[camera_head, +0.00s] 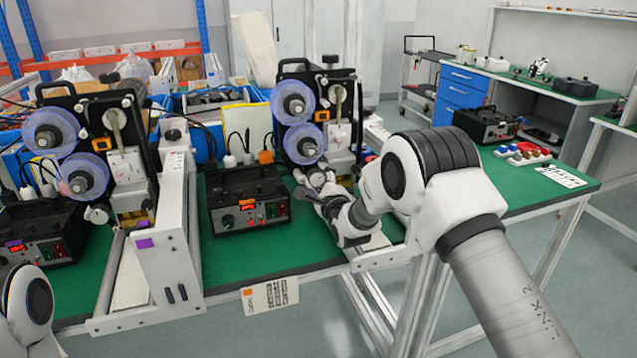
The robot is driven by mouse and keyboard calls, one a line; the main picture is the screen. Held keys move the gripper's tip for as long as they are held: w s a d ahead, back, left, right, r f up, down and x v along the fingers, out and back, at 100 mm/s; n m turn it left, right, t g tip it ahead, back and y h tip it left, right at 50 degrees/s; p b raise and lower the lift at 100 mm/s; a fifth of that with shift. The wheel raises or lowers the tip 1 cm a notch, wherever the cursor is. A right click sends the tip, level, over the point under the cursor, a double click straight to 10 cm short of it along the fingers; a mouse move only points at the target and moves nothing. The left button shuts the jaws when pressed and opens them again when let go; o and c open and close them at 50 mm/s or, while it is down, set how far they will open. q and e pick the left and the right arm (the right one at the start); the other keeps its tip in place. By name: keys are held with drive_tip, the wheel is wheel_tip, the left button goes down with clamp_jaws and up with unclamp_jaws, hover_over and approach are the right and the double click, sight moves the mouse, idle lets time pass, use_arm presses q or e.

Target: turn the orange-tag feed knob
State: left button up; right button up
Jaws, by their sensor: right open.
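The right-hand coder machine (336,84) has two blue-purple reels and an orange tag (266,157) at its left side. In front of it and to the left is a black control box (240,182) with an orange mark, a lit red display (247,206) and small round controls on its front. I cannot tell which part is the orange-tag feed knob. My right gripper (312,186) is open at the lower front of this coder, right of the control box. Its fingertips are small here and contact is unclear. My left gripper is out of view; only part of my left arm shows.
A second coder (75,105) stands at left beside a white frame (172,255) with a purple tag. Another control box (35,225) is at far left. The green bench top (270,258) is bare in front of the middle box. A printed card (270,296) hangs on the front edge.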

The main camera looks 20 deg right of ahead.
drive_tip(key=s, duration=1.2)
drive_tip(key=shift+d, duration=0.2)
drive_tip(key=w+n+p, duration=0.1)
drive_tip(key=w+n, duration=0.3)
drive_tip(key=n, duration=0.2)
drive_tip(key=w+n+p, duration=0.2)
drive_tip(key=w+n, duration=0.1)
drive_tip(key=n, duration=0.3)
drive_tip(key=w+n+p, duration=0.2)
drive_tip(key=w+n, duration=0.2)
drive_tip(key=n, duration=0.2)
drive_tip(key=shift+w+a, duration=0.2)
drive_tip(key=shift+w, duration=0.15)
drive_tip(key=c, duration=1.1)
